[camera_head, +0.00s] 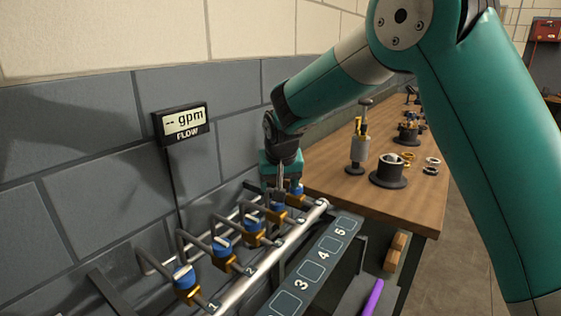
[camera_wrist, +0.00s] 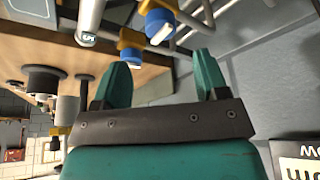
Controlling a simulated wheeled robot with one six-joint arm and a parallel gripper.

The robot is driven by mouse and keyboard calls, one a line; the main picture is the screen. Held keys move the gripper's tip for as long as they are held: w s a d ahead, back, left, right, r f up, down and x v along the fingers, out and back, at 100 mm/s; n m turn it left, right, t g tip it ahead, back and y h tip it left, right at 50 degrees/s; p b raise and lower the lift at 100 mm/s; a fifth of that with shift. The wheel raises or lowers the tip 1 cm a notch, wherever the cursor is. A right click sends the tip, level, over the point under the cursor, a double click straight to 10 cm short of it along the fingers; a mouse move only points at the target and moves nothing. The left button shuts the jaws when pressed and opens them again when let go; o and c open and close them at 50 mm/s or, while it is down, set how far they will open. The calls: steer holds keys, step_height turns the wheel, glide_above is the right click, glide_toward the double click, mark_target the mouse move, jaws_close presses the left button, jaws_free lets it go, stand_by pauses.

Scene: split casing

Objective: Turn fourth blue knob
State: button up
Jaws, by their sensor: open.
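A row of blue knobs on brass valves runs along a light pipe in the head view, counted from the near end. The fourth blue knob (camera_head: 277,207) sits just below my gripper (camera_head: 281,190), partly covered by it. The fifth blue knob (camera_head: 297,189) is just behind, to the right. My gripper also shows in the wrist view (camera_wrist: 160,62), its two green fingers apart with nothing between them. A blue knob with a white pointer (camera_wrist: 160,24) lies past the fingertips there, near the pipe end marked 5. Contact with the fourth knob cannot be told.
The third (camera_head: 249,227), second (camera_head: 223,248) and first knobs (camera_head: 184,277) stand nearer, with bent grey bars beside them. A flow display (camera_head: 181,122) on the wall reads "-- gpm". A numbered panel (camera_head: 313,270) runs in front. A wooden bench (camera_head: 340,191) holds several metal parts.

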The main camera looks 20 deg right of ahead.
steer(key=v, duration=0.9)
steer(key=shift+s+r, duration=0.15)
steer(key=shift+r, duration=0.15)
steer(key=s+a+n+g+y, duration=0.1)
steer(key=s+n, duration=0.2)
steer(key=s, duration=0.7)
steer(key=s+a+f+n+g+y, duration=0.1)
steer(key=s+a+n+g+y, duration=0.1)
steer(key=s, duration=0.9)
steer(key=s+a+n+g+y, duration=0.1)
steer(key=s+n, duration=0.3)
steer(key=s, duration=0.7)
steer(key=shift+a+f+y, duration=0.4)
steer(key=shift+a+y, duration=0.05)
steer(key=shift+y, duration=0.05)
